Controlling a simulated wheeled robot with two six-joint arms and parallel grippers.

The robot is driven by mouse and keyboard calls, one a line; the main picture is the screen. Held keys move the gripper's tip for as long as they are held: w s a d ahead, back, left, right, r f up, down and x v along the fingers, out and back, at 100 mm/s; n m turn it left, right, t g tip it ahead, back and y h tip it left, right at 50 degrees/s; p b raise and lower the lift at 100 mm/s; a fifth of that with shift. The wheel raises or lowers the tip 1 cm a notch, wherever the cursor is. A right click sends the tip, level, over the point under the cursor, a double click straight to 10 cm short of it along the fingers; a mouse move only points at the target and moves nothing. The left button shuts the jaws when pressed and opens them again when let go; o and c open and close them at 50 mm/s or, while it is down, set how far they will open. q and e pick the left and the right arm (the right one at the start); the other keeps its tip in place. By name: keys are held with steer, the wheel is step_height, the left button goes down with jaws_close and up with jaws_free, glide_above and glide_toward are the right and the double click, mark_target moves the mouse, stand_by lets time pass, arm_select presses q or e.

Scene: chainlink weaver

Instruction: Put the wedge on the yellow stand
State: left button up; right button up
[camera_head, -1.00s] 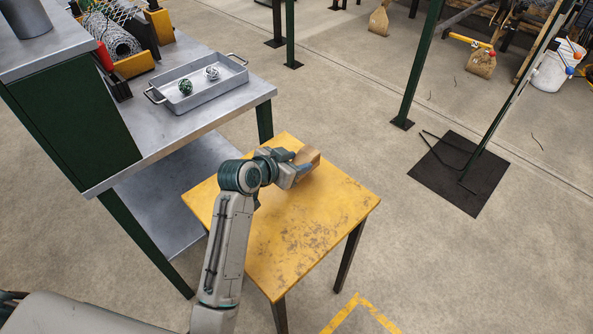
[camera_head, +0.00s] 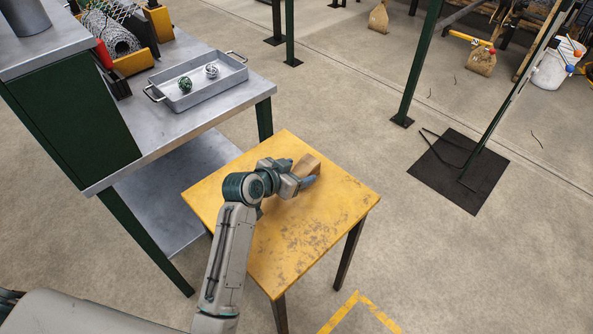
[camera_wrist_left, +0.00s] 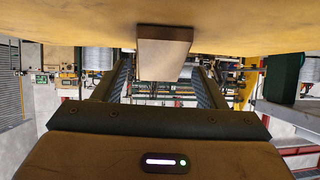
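The wedge (camera_head: 312,162) is a small brown block resting on the yellow stand (camera_head: 325,222), near the stand's far edge. In the left wrist view the wedge (camera_wrist_left: 163,52) sits against the yellow surface, which shows upside down. My left gripper (camera_head: 301,173) is low over the stand at the wedge. Its fingers are spread, with a gap to the wedge on both sides in the left wrist view (camera_wrist_left: 162,75). Part of the wedge is hidden behind the gripper in the head view. My right gripper is not in view.
A grey metal bench (camera_head: 150,150) stands left of the stand, with a tray (camera_head: 205,92) holding two small balls. Green posts (camera_head: 420,65) and a black mat (camera_head: 462,180) are to the right. The front of the stand's top is bare.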

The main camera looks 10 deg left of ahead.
arm_select(q)
steer(key=shift+r, duration=0.1)
steer(key=v, duration=1.2)
